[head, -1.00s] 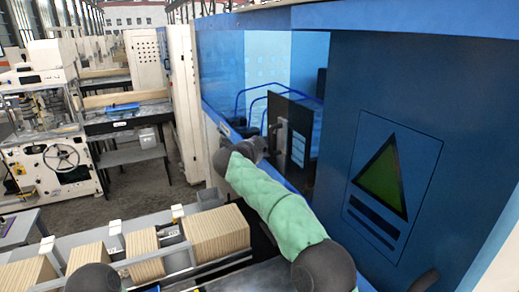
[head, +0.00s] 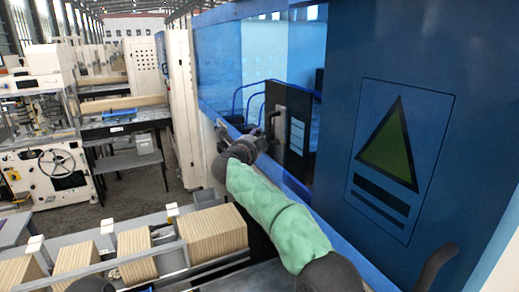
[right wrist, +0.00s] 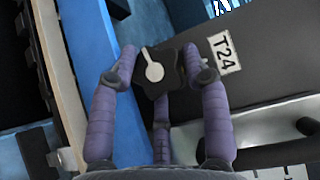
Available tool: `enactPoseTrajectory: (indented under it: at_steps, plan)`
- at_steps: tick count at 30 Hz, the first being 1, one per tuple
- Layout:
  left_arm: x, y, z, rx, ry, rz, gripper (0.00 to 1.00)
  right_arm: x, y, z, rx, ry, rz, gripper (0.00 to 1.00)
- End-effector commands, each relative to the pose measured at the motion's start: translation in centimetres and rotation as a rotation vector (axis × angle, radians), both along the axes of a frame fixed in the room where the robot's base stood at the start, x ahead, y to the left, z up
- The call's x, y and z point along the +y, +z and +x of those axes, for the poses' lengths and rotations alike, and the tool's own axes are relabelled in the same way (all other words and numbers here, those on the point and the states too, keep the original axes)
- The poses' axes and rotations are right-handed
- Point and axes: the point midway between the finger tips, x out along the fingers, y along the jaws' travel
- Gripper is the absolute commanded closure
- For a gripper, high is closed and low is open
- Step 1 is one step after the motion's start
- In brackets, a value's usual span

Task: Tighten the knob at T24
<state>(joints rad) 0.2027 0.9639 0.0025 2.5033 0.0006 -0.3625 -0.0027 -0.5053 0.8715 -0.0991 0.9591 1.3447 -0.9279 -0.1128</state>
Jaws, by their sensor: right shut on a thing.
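The knob (right wrist: 156,70) is black and lobed with a white round-ended pointer mark, seen in the right wrist view. A white label reading T24 (right wrist: 223,54) is beside it on the dark panel. My right gripper (right wrist: 163,80) has purple fingers set around the knob and is shut on it. In the head view my right gripper (head: 268,132) is at the dark panel (head: 290,108) inside the blue machine; the knob is too small to make out there.
The blue machine wall (head: 405,110) with a green triangle sign stands close on the right. Blue rails (head: 245,95) run behind the panel. A rack with stacks of brown boards (head: 212,232) lies below my right arm. A white machine (head: 45,150) stands at the far left.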

Motion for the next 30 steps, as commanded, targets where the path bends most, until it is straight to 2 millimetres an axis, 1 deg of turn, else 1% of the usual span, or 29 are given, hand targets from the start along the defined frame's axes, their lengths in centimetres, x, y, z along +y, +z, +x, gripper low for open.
enactPoseTrajectory:
  at_steps: [1,4,15,16,17,18,19,30]
  plan:
    - [0.01,-0.73,0.0,0.0,0.0,0.0,0.51,0.66,-0.41,-0.01,-0.015,0.014,0.004,0.85]
    - [0.0,-1.1,0.01,0.0,0.0,0.0,0.51,0.67,-0.2,-0.04,-0.038,0.014,0.013,0.85]
    - [0.0,-1.08,0.01,0.0,0.0,0.0,0.51,0.73,0.08,-0.05,-0.048,0.015,0.019,0.85]
    - [0.0,-1.08,0.01,0.0,0.0,0.0,0.51,0.73,0.08,-0.06,-0.048,0.015,0.019,0.5]
    - [0.0,-1.08,0.01,0.0,0.0,0.0,0.51,0.72,0.09,-0.06,-0.048,0.015,0.019,0.41]
    - [0.0,-1.08,0.01,0.0,0.0,0.0,0.51,0.71,0.09,-0.06,-0.048,0.015,0.019,0.3]
    - [0.0,-1.08,0.01,0.0,0.0,0.0,0.51,0.69,0.07,-0.06,-0.048,0.014,0.019,0.28]
    - [0.01,-1.11,0.02,-0.001,0.0,0.0,0.51,0.31,0.08,-0.13,-0.048,0.006,0.019,0.28]
